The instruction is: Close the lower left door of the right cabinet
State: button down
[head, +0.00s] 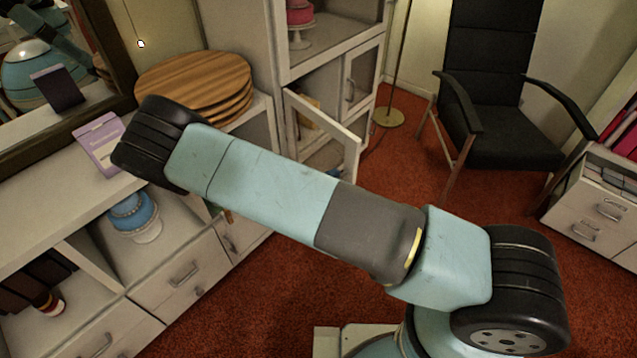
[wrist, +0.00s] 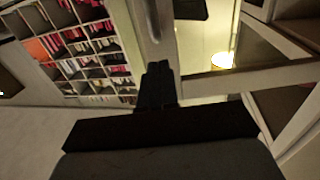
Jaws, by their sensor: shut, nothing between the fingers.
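The right cabinet (head: 235,35) stands at the back centre in the head view. Its lower left door (head: 326,123), a pale frame around a panel, stands open and juts out into the room. The lower part of the door is partly hidden by my arm. The closed lower right door (head: 361,80) is beside it. My gripper is hidden behind my arm in the head view. In the wrist view my gripper (wrist: 158,68) shows as dark fingers, shut and empty. Pale frame bars (wrist: 250,77) lie close to the fingers there; I cannot tell whether they touch.
A low sideboard (head: 187,268) with a blue cake on a stand (head: 135,215) runs along the left. Round wooden boards (head: 195,80) lie on top. A lamp stand (head: 390,115) and a black armchair (head: 500,130) stand right of the cabinet. Red carpet is free between.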

aim_at(349, 164)
jog(key=shift+x, duration=2.35)
